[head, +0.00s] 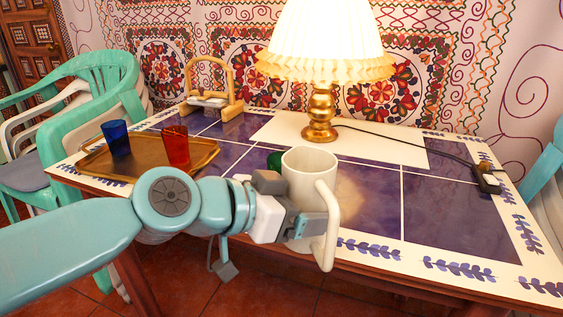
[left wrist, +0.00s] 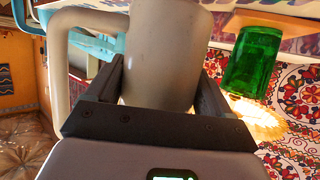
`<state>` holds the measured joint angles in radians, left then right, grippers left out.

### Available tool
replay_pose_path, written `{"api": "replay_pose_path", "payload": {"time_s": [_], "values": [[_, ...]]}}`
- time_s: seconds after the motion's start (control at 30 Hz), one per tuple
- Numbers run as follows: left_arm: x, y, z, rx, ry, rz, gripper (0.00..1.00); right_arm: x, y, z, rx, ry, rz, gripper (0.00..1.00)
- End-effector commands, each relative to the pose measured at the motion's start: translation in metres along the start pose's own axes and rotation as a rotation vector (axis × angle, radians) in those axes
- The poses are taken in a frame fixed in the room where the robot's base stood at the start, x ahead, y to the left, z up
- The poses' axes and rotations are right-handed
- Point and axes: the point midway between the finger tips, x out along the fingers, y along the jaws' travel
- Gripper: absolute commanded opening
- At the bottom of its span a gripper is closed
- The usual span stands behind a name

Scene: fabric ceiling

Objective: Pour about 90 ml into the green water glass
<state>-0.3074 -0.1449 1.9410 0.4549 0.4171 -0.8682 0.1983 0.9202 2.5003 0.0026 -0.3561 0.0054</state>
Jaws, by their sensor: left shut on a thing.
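A cream-white jug (head: 309,178) with a long handle is held by my left gripper (head: 290,212), near the front edge of the table. The jug looks roughly upright in the head view, and what is inside it cannot be seen. In the left wrist view the jug (left wrist: 160,55) sits between the two dark fingers. The green water glass (head: 274,161) stands just behind the jug, mostly hidden by it and my wrist. The green glass (left wrist: 254,62) shows more fully in the left wrist view, apart from the jug. My right gripper is not in view.
A brown tray (head: 100,163) at the left holds a blue glass (head: 116,138) and a red glass (head: 175,146). A lit lamp (head: 321,112) stands at the back, its dark cord running to a socket strip (head: 486,178).

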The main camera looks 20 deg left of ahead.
Motion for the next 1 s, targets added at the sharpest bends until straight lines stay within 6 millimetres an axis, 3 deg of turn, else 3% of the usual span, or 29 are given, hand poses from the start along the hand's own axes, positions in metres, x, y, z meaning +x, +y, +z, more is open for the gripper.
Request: {"api": "replay_pose_path", "payload": {"time_s": [0.37, 1.0], "values": [[-0.002, -0.004, -0.007, -0.069, -0.021, 0.024, 0.23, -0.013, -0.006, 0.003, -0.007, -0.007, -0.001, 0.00], [-0.001, -0.019, -0.015, -0.420, -0.146, 0.170, 0.23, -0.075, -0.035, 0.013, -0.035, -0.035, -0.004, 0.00]]}}
